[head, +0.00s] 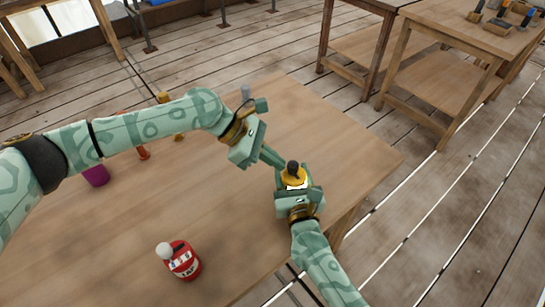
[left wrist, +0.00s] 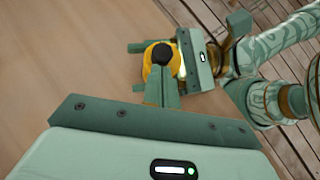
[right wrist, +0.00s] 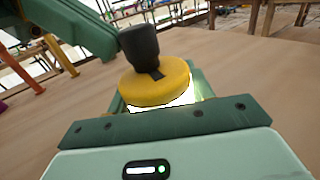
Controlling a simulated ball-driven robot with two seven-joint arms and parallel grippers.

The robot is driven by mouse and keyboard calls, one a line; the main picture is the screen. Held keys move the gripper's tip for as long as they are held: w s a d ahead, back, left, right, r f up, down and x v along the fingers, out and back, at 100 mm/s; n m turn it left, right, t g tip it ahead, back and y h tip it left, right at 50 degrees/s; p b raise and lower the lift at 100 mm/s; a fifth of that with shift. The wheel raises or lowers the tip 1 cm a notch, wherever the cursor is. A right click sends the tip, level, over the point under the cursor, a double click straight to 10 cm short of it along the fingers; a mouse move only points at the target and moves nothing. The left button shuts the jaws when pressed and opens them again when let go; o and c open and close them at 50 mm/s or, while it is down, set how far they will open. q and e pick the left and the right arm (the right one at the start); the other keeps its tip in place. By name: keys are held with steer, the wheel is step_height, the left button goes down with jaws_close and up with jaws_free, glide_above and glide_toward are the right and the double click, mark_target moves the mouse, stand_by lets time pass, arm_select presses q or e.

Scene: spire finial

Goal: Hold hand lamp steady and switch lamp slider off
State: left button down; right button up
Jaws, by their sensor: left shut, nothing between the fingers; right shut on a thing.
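The hand lamp (head: 294,179) has a yellow body and a black knob on top. It stands upright on the table near the right edge. My right gripper (head: 292,190) is shut on it from the near side; the lamp also shows in the right wrist view (right wrist: 155,82), with a bright glow under its yellow cap. My left gripper (head: 276,160) is shut and empty, its fingertips close beside the lamp. In the left wrist view the fingers (left wrist: 162,90) reach to the lamp (left wrist: 152,62); I cannot tell if they touch. The slider is not clearly visible.
A red can-like object with a white round top (head: 182,261) stands at the table's near side. A purple cup (head: 96,175) and orange items (head: 143,150) stand behind my left arm. Another workbench (head: 440,70) is at the back right. The table's middle is clear.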

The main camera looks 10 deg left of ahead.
arm_select(q)
steer(key=shift+s+d, duration=0.8)
steer(key=shift+s, duration=0.05)
steer(key=a+f+v, duration=0.2)
steer(key=v, duration=1.1)
arm_select(e)
steer(key=o, duration=1.1)
